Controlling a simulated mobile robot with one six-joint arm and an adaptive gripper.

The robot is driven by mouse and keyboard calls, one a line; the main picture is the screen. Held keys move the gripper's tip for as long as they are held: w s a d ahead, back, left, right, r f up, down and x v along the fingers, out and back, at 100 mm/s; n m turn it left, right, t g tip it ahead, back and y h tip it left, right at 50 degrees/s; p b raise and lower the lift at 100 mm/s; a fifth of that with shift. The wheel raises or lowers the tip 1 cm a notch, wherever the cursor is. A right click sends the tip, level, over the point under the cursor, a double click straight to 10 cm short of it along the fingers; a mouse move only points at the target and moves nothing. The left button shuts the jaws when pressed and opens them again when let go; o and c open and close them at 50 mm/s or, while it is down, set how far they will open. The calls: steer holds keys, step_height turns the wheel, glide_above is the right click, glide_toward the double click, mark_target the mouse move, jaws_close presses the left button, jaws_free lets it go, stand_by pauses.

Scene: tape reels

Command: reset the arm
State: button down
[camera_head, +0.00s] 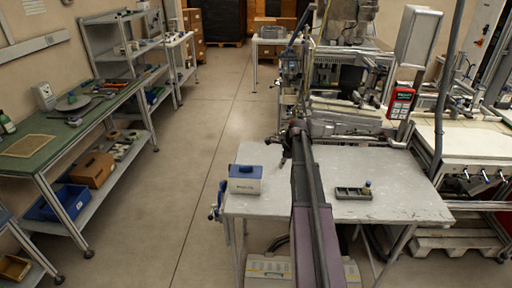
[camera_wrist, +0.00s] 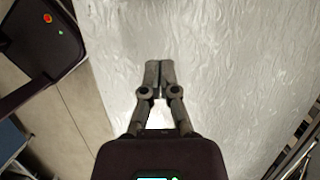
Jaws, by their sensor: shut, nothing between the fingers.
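My arm reaches forward over the white table (camera_head: 385,205) in the head view. My gripper (camera_wrist: 158,80) shows in the wrist view with its two fingers together and nothing between them. It hangs above the bare white table top (camera_wrist: 230,70). In the head view the gripper end (camera_head: 284,160) is small and dark, left of my arm near the table's far half.
On the table, a blue-and-white box (camera_head: 245,180) stands left of my arm. A dark compartment tray (camera_head: 355,193) lies to the right. A machine with a red handheld device (camera_head: 400,102) stands behind. A green-topped workbench (camera_head: 75,125) is at left, with clear floor between.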

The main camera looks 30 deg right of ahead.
steer(key=s+a+n+h, duration=0.1)
steer(key=s+a+n, duration=0.5)
steer(key=a, duration=0.5)
steer(key=s+a+n+g+h, duration=0.1)
steer(key=s+a+n, duration=0.5)
steer(key=a+n, duration=0.4)
steer(key=s+a+n+h, duration=0.1)
steer(key=s+a+n, duration=0.6)
steer(key=a, duration=0.6)
steer(key=shift+f+n+g, duration=0.4)
steer(key=shift+n, duration=0.2)
